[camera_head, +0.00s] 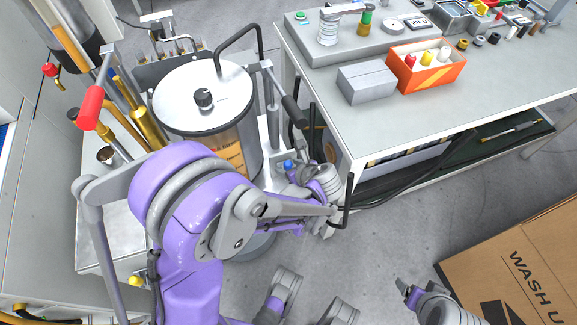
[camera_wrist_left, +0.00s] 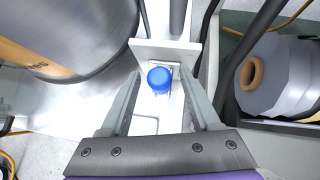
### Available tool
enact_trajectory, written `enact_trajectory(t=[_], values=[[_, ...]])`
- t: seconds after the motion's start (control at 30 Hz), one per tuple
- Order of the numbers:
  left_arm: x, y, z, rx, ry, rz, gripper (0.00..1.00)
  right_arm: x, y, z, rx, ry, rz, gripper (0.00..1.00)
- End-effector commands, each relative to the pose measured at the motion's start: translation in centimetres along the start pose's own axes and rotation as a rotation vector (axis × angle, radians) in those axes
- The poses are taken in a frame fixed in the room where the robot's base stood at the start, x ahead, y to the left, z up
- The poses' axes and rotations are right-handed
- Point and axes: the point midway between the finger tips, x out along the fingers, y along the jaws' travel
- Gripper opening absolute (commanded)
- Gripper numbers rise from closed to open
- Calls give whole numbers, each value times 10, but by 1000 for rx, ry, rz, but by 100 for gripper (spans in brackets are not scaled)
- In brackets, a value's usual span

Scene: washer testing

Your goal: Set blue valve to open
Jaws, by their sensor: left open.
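The blue valve (camera_head: 288,164) is a small blue knob low on the right side of the metal cylinder unit, partly hidden by my left arm. In the left wrist view the blue valve (camera_wrist_left: 160,78) shows as a round blue cap on a white bracket. My left gripper (camera_wrist_left: 160,88) is open, one finger on each side of the valve, with visible gaps to it. Depth to the knob is hard to judge. In the head view my left gripper (camera_head: 300,174) is beside the valve, partly hidden. My right gripper (camera_head: 408,291) is low at the right, away from the valve; its jaw gap is unclear.
The metal cylinder (camera_head: 205,100) stands left of the valve, with a red-handled lever (camera_head: 89,108) and a black-handled lever (camera_head: 294,110). A grey workbench (camera_head: 440,110) is close on the right. A cardboard box (camera_head: 520,260) sits at lower right; some floor between is clear.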

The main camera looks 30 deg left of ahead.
Motion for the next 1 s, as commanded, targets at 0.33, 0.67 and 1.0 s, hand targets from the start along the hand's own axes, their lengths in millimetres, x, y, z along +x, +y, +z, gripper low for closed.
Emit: enact_trajectory(t=[0.33,0.67,1.0], values=[[11,0,0,-1,0,0,63,3,0,1,0,-1,0,76],[11,0,0,-1,0,0,20,3,0,1,0,-1,0,76],[11,0,0,-2,0,0,0,3,0,1,0,-1,0,76]])
